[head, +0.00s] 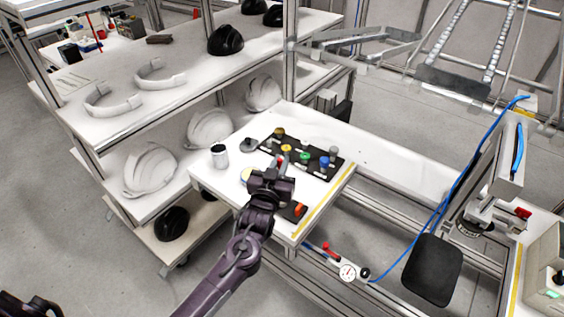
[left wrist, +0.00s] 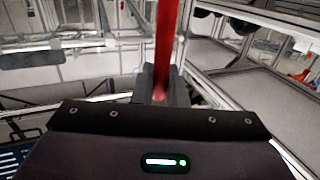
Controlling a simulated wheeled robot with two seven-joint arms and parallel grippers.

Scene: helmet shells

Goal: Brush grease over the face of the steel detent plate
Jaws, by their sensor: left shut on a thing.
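My left gripper (head: 279,171) is above the white workbench and shut on a red-handled tool. The red handle (left wrist: 165,45) stands up between the fingers in the left wrist view. Its far end and any bristles cannot be made out. A pale yellowish round thing (head: 246,174) lies just left of the gripper, partly covered by it. A small dark plate with an orange-red piece (head: 299,209) lies at the bench's front, right of my wrist. I cannot tell which thing is the steel detent plate; the gripper hides part of the bench.
A black tray (head: 325,175) with several coloured knobs lies behind the gripper. A white can (head: 219,156) and a grey disc (head: 249,144) stand left of it. A shelf rack with helmet shells (head: 210,129) borders the bench's left. The bench's far right end is clear.

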